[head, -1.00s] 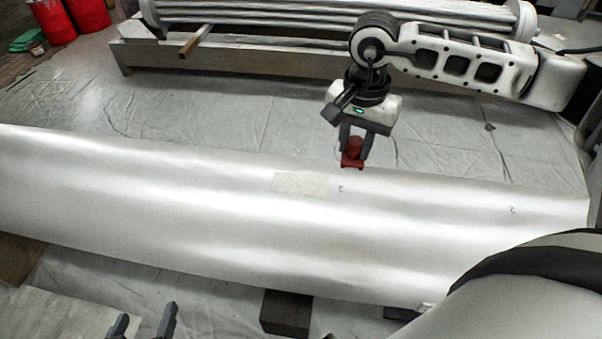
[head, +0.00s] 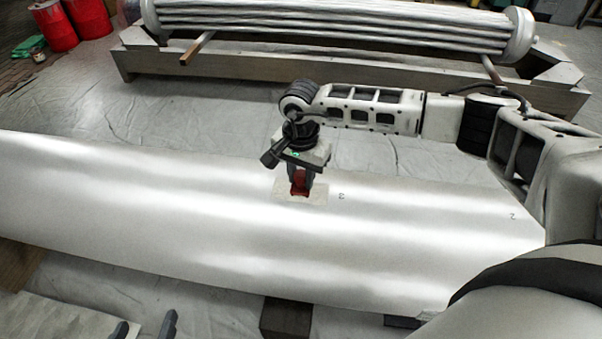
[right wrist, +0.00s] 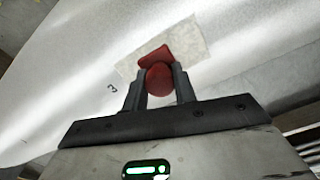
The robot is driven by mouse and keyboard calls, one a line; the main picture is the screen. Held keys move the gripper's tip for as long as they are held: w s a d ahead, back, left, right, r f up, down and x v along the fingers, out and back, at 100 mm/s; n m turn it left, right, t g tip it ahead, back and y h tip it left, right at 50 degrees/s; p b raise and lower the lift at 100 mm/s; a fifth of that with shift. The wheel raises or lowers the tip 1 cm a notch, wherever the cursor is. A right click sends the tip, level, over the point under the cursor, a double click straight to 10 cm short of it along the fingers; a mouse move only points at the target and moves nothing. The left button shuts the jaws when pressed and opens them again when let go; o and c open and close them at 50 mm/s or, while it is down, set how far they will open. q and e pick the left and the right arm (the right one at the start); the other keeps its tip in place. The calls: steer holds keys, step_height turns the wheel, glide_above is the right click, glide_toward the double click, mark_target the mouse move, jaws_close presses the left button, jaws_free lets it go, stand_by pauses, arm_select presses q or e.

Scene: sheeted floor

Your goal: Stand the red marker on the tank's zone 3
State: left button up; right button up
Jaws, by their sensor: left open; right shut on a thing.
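The red marker (head: 299,183) is in my right gripper (head: 301,182), whose fingers are shut on it. It looks upright over the pale rectangular patch (head: 318,196) beside the number 3 on the tank (head: 150,200). In the right wrist view the marker (right wrist: 158,76) sits between the fingertips (right wrist: 160,88), over the patch (right wrist: 190,48). I cannot tell whether its base touches the patch. My left gripper (head: 147,328) is open and empty at the bottom left, partly cut off by the frame edge.
The long silver tank lies across the view on wooden blocks (head: 287,316). A number 2 is marked farther right on it. A tube bundle (head: 330,25) rests on a timber frame behind. Red drums (head: 55,28) stand at the back left. Sheeted floor between is clear.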

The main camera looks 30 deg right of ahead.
steer(key=shift+f+b, duration=0.25)
steer(key=shift+b, duration=0.05)
steer(key=o, duration=1)
steer(key=shift+r, duration=0.1)
